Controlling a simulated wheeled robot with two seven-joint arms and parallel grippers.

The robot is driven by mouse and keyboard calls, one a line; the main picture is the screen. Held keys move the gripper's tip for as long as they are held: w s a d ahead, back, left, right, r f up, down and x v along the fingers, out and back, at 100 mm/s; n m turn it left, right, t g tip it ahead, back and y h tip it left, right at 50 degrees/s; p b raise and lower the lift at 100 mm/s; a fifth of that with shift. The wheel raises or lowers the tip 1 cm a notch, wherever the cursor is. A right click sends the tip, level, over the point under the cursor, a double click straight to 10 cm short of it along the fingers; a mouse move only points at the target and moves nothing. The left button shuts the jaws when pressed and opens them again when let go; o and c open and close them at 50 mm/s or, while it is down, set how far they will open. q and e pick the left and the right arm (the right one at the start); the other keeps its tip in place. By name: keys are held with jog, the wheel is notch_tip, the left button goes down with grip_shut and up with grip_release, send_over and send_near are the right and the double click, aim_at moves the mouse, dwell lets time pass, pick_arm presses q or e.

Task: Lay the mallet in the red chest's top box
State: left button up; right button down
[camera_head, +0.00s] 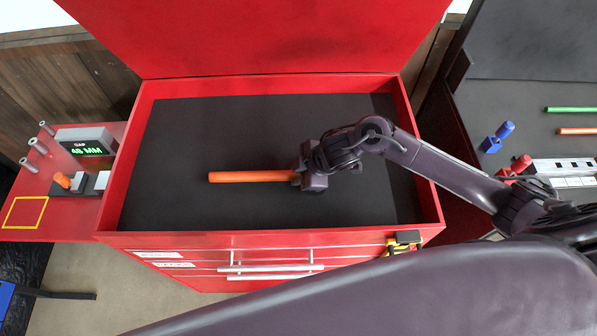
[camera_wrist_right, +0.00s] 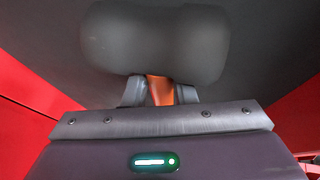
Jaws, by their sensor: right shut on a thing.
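The red chest (camera_head: 148,90) stands in the middle with its lid up and its top box open, lined in dark grey. My right gripper (camera_head: 300,177) is over the inside of this box, shut on the mallet's orange handle (camera_head: 250,176). The handle points left across the box. In the right wrist view, the handle (camera_wrist_right: 161,90) shows between the fingers (camera_wrist_right: 160,92), with a dark, rounded shape beyond that looks like the mallet's head (camera_wrist_right: 155,42). The head cannot be made out in the head view. Whether the mallet touches the floor is unclear. My left gripper is not in view.
A red side shelf (camera_head: 60,225) on the left holds a gap display (camera_head: 88,142) and a yellow square outline. A dark bench (camera_head: 520,75) on the right bears green and orange rods, blue and red pieces. A yellow-black tool (camera_head: 404,242) is at the chest's front right. The box is otherwise clear.

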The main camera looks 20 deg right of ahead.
jog(key=shift+f, duration=0.15)
jog(key=c, duration=1.2)
grip_release()
jog(key=shift+r, duration=0.3)
jog(key=v, duration=1.2)
jog(key=shift+f, duration=0.15)
